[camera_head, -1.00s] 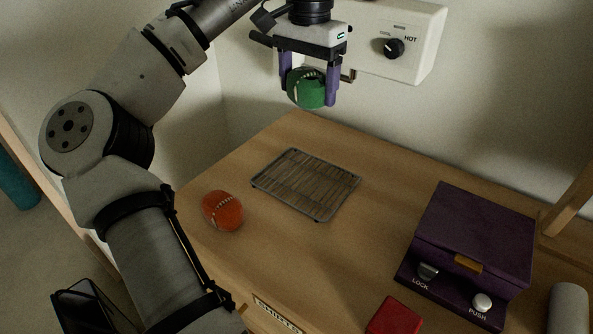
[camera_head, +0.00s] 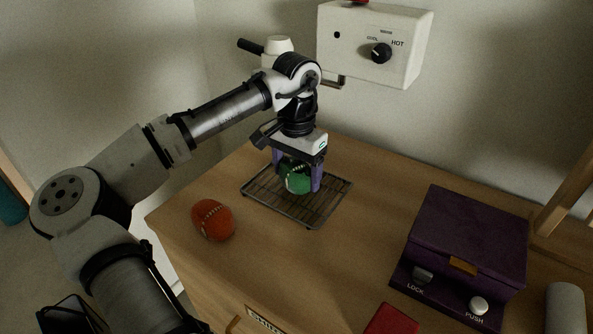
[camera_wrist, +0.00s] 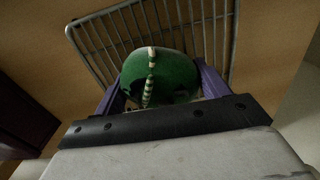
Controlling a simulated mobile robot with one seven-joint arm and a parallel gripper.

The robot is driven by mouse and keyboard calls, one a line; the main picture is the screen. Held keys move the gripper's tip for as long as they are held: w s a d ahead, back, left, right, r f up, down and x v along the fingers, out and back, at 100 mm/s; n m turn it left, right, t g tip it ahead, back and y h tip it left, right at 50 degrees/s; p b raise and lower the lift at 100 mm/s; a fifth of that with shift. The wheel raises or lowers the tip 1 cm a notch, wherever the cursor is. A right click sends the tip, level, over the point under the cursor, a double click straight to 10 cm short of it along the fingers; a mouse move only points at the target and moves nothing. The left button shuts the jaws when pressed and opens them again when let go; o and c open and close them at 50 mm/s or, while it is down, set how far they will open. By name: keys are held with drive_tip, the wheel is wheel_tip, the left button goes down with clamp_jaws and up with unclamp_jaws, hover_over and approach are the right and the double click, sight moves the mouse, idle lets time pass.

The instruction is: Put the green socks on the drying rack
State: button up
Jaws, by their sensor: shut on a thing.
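The green socks (camera_head: 297,180) are a rolled green ball with a pale striped seam. My gripper (camera_head: 297,178) is shut on them, with a purple finger on each side. In the head view they are over the wire drying rack (camera_head: 262,195), which lies flat on the wooden top. In the wrist view the green socks (camera_wrist: 160,80) sit between the fingers, with the rack's bars (camera_wrist: 215,30) beyond them. I cannot tell whether the socks touch the bars. The gripper and socks hide part of the rack's far side.
An orange-red ball-shaped bundle (camera_head: 213,220) with a seam lies left of the rack. A purple box (camera_head: 468,240) with LOCK and PUSH controls stands at right. A red item (camera_head: 391,320) is at the front. A white dial unit (camera_head: 375,45) is on the back wall.

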sight(297, 163)
drive_tip(key=shift+f, duration=0.15)
drive_tip(key=o, duration=1)
wheel_tip(297, 163, up, 12)
drive_tip(key=shift+r, duration=0.1)
